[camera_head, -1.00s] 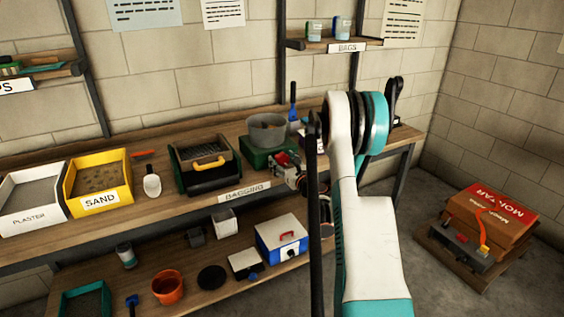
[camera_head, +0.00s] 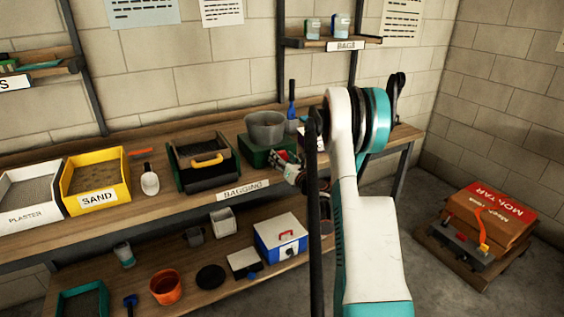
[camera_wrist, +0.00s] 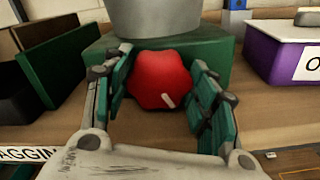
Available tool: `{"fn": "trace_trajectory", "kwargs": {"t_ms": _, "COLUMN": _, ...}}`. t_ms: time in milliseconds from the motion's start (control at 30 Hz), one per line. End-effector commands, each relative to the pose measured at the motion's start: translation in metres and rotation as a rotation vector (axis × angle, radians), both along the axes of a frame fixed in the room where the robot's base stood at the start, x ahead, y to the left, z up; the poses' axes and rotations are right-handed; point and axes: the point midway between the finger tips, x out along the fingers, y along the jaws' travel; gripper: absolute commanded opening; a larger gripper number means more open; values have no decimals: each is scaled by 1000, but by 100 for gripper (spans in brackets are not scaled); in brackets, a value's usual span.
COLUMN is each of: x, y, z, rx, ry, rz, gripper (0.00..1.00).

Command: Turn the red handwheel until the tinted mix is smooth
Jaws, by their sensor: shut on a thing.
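The red handwheel (camera_wrist: 160,80) is a lobed knob with a pale mark on its lower right, on the front of the green mixer base (camera_wrist: 205,45). My gripper (camera_wrist: 160,88) is shut on the handwheel, with a teal finger on each side. In the head view my gripper (camera_head: 290,172) is at the front of the green base (camera_head: 256,153), and my arm hides part of that area. The grey mixing bowl (camera_head: 265,128) stands upright on the base. Its mix cannot be made out; the wrist view shows only the bowl's outer wall (camera_wrist: 165,18).
A dark sieve box with a yellow handle (camera_head: 206,162) stands left of the mixer. A purple bin (camera_wrist: 285,55) is at its right in the wrist view. The yellow sand bin (camera_head: 98,200) and a scoop (camera_head: 150,182) are further left. The bagging label (camera_head: 243,189) marks the bench edge.

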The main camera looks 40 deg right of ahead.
Motion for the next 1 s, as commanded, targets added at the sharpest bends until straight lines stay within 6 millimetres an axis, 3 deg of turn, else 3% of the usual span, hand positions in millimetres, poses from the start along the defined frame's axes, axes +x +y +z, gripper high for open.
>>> {"fn": "trace_trajectory", "kwargs": {"t_ms": 333, "x": 0, "y": -1, "z": -1, "rx": 147, "ry": -35, "rz": -1, "gripper": 29}}
{"fn": "trace_trajectory", "kwargs": {"t_ms": 867, "x": 0, "y": -1, "z": 0, "rx": 172, "ry": -42, "rz": -1, "gripper": 29}}
{"fn": "trace_trajectory", "kwargs": {"t_ms": 900, "x": 0, "y": -1, "z": 0, "rx": 172, "ry": -42, "rz": -1, "gripper": 62}}
{"fn": "trace_trajectory", "kwargs": {"t_ms": 967, "x": 0, "y": -1, "z": 0, "rx": 172, "ry": -41, "rz": -1, "gripper": 73}}
{"fn": "trace_trajectory", "kwargs": {"t_ms": 1000, "x": 0, "y": -1, "z": 0, "rx": 172, "ry": -41, "rz": -1, "gripper": 73}}
